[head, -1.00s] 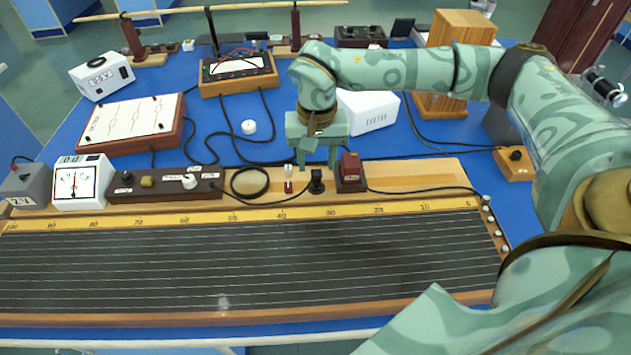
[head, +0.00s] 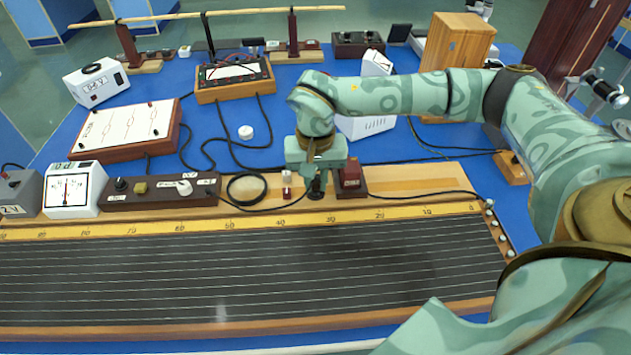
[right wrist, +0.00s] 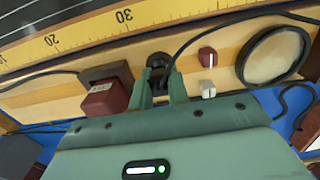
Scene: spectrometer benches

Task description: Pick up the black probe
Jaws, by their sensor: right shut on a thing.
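The black probe (head: 316,190) stands on the pale wooden board behind the scale, between a red-and-white plug and a dark red block. My right gripper (head: 317,183) reaches down over it and is shut on it. The probe's base appears to be still at the board. My left gripper is not in view.
The dark red block (head: 351,176) stands close to the right of the fingers, and the red-and-white plug (head: 287,184) close to the left. A thin black cable runs along the board. The long wire board (head: 240,265) fills the front.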

